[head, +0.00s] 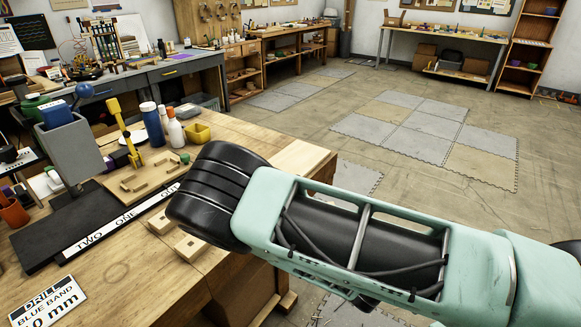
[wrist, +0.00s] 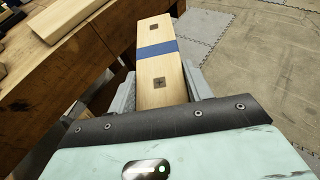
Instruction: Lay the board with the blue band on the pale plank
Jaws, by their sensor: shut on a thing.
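My gripper (wrist: 158,76) is shut on the board with the blue band (wrist: 152,82), seen in the wrist view. The board is pale wood with a blue stripe across it and a dark square mark on each side of the stripe. Its far end points away from me, and its near end is hidden by my gripper. A pale plank (wrist: 66,14) lies on the workbench, left of the held board and apart from it in the picture. What seems to be the same plank (head: 303,157) shows in the head view beyond my arm, partly covered. My arm hides the gripper and board there.
The wooden workbench (head: 120,272) holds a grey drill stand (head: 72,150), bottles (head: 153,124), a yellow cup (head: 198,133) and a tray with wooden pieces (head: 150,180). Small drilled blocks (head: 188,246) sit by its edge. Open floor (head: 330,110) lies beyond.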

